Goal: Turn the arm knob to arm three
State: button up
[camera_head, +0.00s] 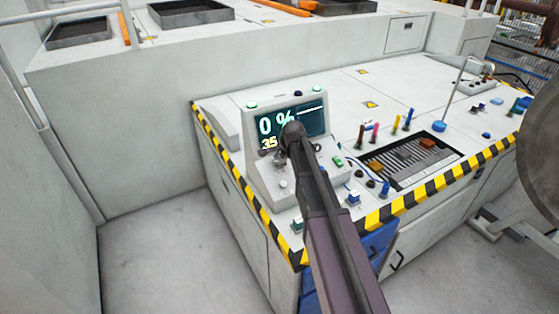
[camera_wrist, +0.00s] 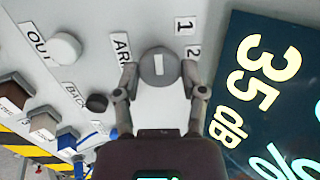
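The arm knob (camera_wrist: 158,67) is a round grey dial with a short white mark, on the sloped panel beside a partly covered label reading "AR". Labels "1" and "2" sit at its upper right in the wrist view; no "3" is visible. My gripper (camera_wrist: 160,64) has one finger on each side of the knob, with small gaps seeming to show between fingers and knob. In the head view my gripper (camera_head: 290,140) is at the control box, in front of its screen, and the arm hides the knob.
The screen (camera_wrist: 265,95) reading 35 dB lies close to my right finger. A white "OUT" knob (camera_wrist: 66,48), a black "BACK" knob (camera_wrist: 97,102) and several buttons are to the left. The console (camera_head: 330,75) has colored pens (camera_head: 385,127) and a dark tray (camera_head: 415,160).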

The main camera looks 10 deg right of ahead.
jog(key=o, duration=0.4)
jog(key=shift+n, duration=0.5)
jog(key=n, duration=0.5)
jog(key=shift+w+a+n, duration=0.1)
jog(key=shift+n, duration=0.2)
jog(key=n, duration=0.5)
jog(key=shift+n, duration=0.3)
jog(key=n, duration=0.5)
jog(key=shift+a+n+h, duration=0.1)
jog(key=shift+n+h, duration=0.2)
jog(key=shift+n, duration=0.1)
jog(key=p+v, duration=1.4)
jog(key=shift+s+a+f+m+g+h+b, duration=0.35)
jog(key=shift+s+f+m+g+b, duration=0.3)
jog(key=shift+s+f+b, duration=2.6)
jog(key=shift+s+a+f+m+g+h+b, duration=0.1)
jog(key=shift+s+a+f+m+g+b, duration=0.75)
jog(key=shift+s, duration=4.2)
jog(key=shift+s+a+f+m+g+h+b, duration=0.2)
jog(key=shift+s+f+g+b, duration=0.6)
jog(key=shift+s+f+b, duration=2.7)
